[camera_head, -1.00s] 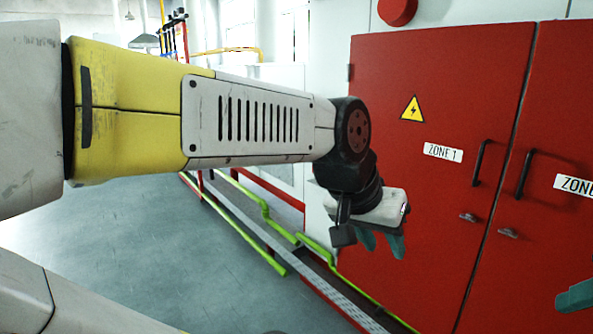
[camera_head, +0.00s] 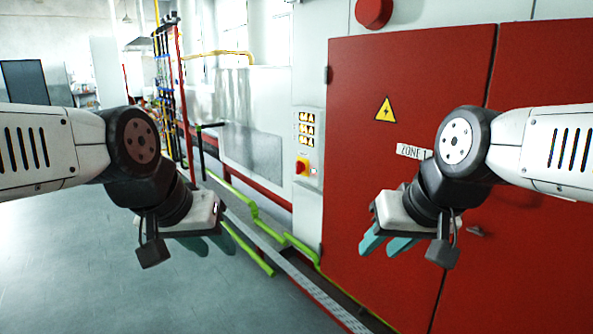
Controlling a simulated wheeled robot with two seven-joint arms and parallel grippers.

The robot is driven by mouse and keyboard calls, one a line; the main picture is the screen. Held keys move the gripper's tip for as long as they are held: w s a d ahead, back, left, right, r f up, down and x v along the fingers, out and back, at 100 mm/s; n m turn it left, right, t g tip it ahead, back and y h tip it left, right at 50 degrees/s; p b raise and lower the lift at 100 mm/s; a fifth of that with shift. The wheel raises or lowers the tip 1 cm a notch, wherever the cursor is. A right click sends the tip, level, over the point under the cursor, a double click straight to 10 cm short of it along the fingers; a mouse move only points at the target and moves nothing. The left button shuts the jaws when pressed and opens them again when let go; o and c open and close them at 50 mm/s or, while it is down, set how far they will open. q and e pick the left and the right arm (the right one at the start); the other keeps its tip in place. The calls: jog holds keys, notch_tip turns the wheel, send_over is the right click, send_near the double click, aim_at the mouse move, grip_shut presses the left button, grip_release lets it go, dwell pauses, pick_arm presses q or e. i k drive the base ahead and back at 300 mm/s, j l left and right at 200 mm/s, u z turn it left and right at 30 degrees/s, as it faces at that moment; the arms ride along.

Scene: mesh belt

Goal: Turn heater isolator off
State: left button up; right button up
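A red rotary switch on a yellow plate (camera_head: 302,166) sits on a pale panel left of the red cabinet. It looks like the heater isolator, though no label naming it is readable. Neither gripper touches the switch.
The red cabinet (camera_head: 360,200) has a ZONE 1 label and a warning triangle. A red round device (camera_head: 373,12) is above it. Green pipes (camera_head: 252,209) and a grey floor channel (camera_head: 320,300) run along the wall base. Open floor (camera_head: 130,270) lies at left.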

aim_at(300, 166)
jog(key=i+l+u, duration=0.2)
jog(key=i+u, duration=0.15)
jog(key=i, duration=0.3)
jog(key=i+l+u, duration=0.4)
jog(key=i, duration=0.25)
jog(key=i+l+u, duration=0.35)
jog(key=i+l, duration=0.15)
jog(key=i, duration=0.1)
